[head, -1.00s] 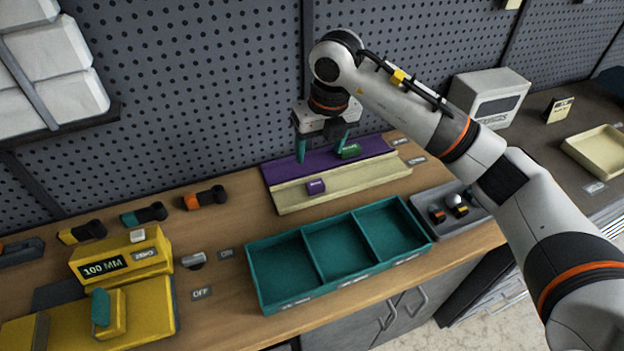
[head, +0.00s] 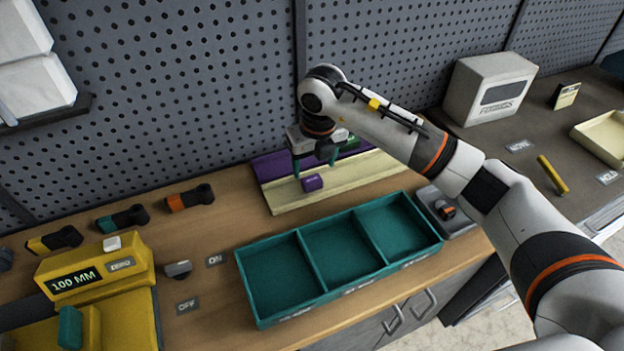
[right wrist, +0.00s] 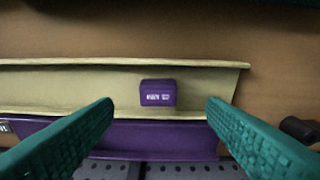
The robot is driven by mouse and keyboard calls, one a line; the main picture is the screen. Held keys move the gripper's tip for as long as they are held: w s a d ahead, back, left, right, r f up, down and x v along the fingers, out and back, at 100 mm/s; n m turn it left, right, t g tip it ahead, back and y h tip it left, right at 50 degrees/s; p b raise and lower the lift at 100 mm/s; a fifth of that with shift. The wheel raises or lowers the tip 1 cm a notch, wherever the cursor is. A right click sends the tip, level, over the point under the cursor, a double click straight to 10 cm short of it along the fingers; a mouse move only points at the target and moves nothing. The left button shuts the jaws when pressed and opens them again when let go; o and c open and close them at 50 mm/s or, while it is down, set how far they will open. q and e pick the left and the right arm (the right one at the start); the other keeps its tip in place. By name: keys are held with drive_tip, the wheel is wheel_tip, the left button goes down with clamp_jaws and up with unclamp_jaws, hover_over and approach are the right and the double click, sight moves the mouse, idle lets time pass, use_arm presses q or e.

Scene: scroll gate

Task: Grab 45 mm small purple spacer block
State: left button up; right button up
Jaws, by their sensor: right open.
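The small purple spacer block (head: 312,183) sits on the cream strip of the two-tone rack (head: 283,196). In the right wrist view the purple block (right wrist: 158,93) has a white printed label and lies between the lines of the two fingers, farther out than their tips. My right gripper (head: 315,163) is above the rack, pointing down, with its teal fingers apart and nothing between them. It also shows open in the right wrist view (right wrist: 160,103). My left gripper is not in view.
A teal three-compartment tray (head: 300,315) stands in front of the rack. A yellow gauge (head: 100,268) reading 100 MM is at left. Several dark handled tools (head: 190,198) lie along the back. The pegboard (head: 210,90) rises close behind the rack.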

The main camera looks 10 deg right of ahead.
sight(312, 180)
drive_tip(key=shift+w+f, duration=0.25)
drive_tip(key=shift+f, duration=0.45)
drive_tip(key=f, duration=0.1)
drive_tip(key=f+p, duration=0.2)
drive_tip(key=f, duration=0.1)
drive_tip(key=shift+w+f, duration=0.1)
drive_tip(key=shift+w, duration=0.25)
drive_tip(key=shift+w+f, duration=0.1)
drive_tip(key=shift+f, duration=0.15)
drive_tip(key=c, duration=1.1)
